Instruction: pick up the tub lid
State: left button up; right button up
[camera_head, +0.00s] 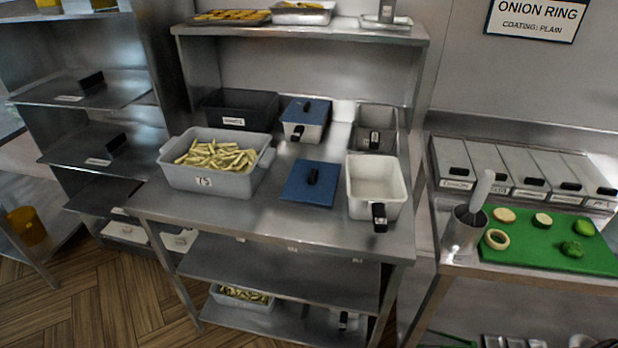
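A flat blue tub lid (297,190) with a black knob handle lies on the steel table, between the grey tub of fries and an open white tub (372,188). A second blue lid (307,109) with a black handle sits on a white tub (304,131) further back. Which lid the task means I cannot tell from the view. Neither of my grippers shows in the head view.
A grey tub of cut fries (178,177) stands left on the steel table (258,222). A black bin (243,106) and a dark metal container (375,124) stand behind. An upper shelf (300,34) overhangs the back. A green cutting board (545,252) lies at right.

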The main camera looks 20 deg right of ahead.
aim_at(312, 182)
jog(key=i+j, duration=0.35)
jog(key=i, duration=0.15)
jog(key=i+j, duration=0.3)
jog(key=i, duration=0.2)
